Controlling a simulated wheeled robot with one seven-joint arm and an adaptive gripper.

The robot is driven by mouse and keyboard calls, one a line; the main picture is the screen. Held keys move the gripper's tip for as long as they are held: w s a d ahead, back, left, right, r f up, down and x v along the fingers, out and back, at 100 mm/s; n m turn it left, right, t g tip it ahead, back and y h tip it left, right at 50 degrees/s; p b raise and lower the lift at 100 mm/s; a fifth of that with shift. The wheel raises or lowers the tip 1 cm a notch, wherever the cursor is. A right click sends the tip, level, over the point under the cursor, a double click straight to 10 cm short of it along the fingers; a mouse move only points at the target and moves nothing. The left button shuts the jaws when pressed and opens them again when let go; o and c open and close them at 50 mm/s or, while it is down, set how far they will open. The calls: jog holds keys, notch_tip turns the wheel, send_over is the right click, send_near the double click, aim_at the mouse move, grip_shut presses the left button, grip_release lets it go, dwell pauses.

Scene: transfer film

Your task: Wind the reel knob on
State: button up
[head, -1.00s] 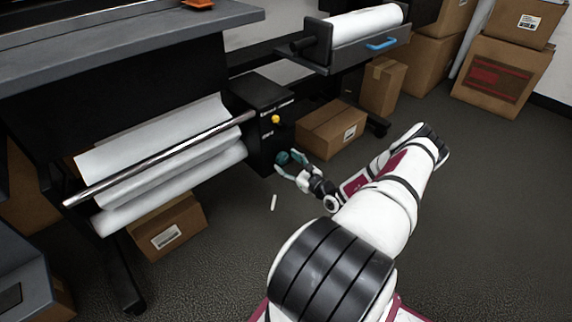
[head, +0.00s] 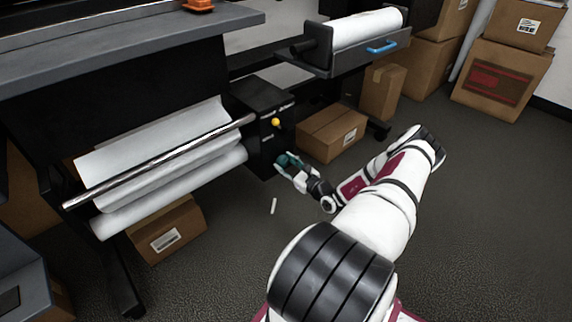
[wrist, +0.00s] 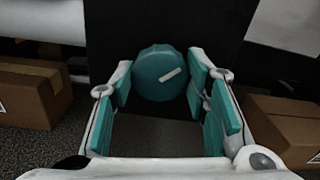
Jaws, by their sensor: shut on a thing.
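The reel knob (wrist: 158,86) is a round teal knob with a white mark that tilts up to the right, on the dark side of the printer's take-up unit. In the head view the knob (head: 284,158) is small and partly covered by my fingers. My gripper (wrist: 160,78) is shut on the knob, with a teal-padded finger on its left and right sides. In the head view my gripper (head: 286,164) reaches the knob from the lower right. The take-up roll (head: 170,190) of white film hangs left of the unit, below a metal bar (head: 160,160).
A yellow button (head: 275,122) sits above the knob. Cardboard boxes stand behind the unit (head: 325,133) and under the roll (head: 168,232). A small white strip (head: 273,206) lies on the floor. The floor to the right of my arm is clear.

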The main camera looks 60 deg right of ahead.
jog(key=shift+m+p, duration=0.6)
jog(key=shift+m, duration=2.2)
jog(key=shift+d, duration=0.1)
jog(key=o, duration=1.2)
jog(key=shift+s, duration=0.1)
jog(key=v, duration=1.2)
